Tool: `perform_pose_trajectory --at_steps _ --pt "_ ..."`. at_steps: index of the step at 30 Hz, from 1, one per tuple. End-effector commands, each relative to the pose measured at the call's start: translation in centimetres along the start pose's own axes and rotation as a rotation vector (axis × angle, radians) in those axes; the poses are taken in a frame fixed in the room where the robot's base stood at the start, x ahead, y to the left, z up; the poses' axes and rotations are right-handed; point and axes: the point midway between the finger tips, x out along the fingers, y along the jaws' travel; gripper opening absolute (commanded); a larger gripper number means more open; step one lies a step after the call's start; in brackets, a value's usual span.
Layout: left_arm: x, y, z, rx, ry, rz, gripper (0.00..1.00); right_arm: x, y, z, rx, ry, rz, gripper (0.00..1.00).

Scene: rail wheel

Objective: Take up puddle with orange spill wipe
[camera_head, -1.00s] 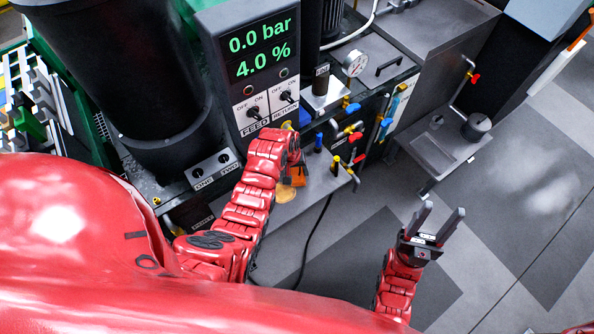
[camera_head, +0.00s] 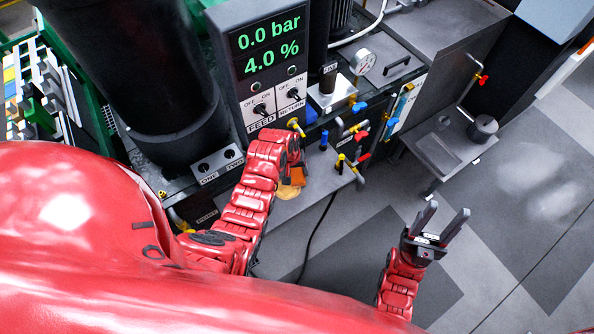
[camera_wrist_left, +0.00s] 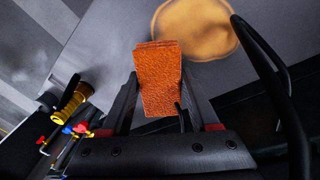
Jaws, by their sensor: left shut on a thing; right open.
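The orange spill wipe (camera_wrist_left: 160,85) is held between the fingers of my left gripper (camera_wrist_left: 158,100) in the left wrist view. In the head view the left gripper (camera_head: 292,178) is mostly hidden by its own arm, with a bit of orange wipe (camera_head: 297,175) showing. The puddle (camera_wrist_left: 195,28) is a flat amber patch on a grey surface, just beyond the wipe in the wrist view. In the head view part of the puddle (camera_head: 287,192) shows beside the gripper. I cannot tell whether wipe and puddle touch. My right gripper (camera_head: 441,222) is open and empty over the floor.
A control panel (camera_head: 265,70) reading 0.0 bar and 4.0 % stands behind the left gripper. Valves with coloured handles (camera_head: 355,140) are to its right. A black cable (camera_head: 318,235) hangs near the grey shelf (camera_head: 320,180). A black hose (camera_wrist_left: 275,75) crosses the wrist view's right side.

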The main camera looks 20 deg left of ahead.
Motion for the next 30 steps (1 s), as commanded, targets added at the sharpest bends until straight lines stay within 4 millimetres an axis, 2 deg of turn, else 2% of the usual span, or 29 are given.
perform_pose_trajectory --at_steps 14,30 --pt "-0.2 0.0 0.0 0.0 0.001 0.0 0.17 0.1 0.0 0.0 0.0 0.0 0.0 0.5" --pt "-4.5 0.8 -0.6 0.0 0.001 0.001 0.17 2.3 0.1 -0.4 0.0 0.0 0.0 0.5"
